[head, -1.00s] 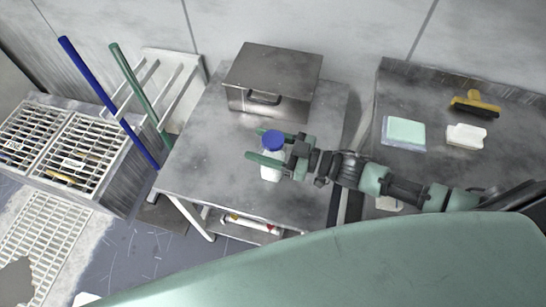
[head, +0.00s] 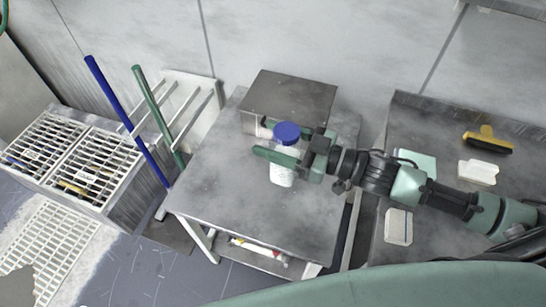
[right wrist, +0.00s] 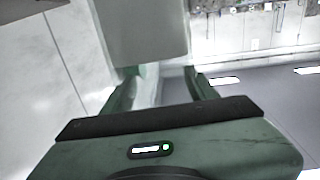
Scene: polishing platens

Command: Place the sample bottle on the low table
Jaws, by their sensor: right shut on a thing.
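The sample bottle (head: 283,172) is white with a blue cap and looks upright in the head view. My right gripper (head: 272,141) is shut on it, with green fingers on both sides below the cap. It is over the low grey metal table (head: 235,205), in front of the steel box; I cannot tell the gap between its base and the tabletop. The right wrist view shows the two fingers (right wrist: 160,88) with a pale surface between them, too unclear to name. My left gripper is not in view.
The steel box (head: 290,95) stands at the table's back, overlapped by the gripper. The table's front left is clear. A rack with a blue pole (head: 128,122) and a green pole (head: 158,115) stands left. A right-hand counter holds a yellow-black brush (head: 487,140) and pale blocks (head: 478,172).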

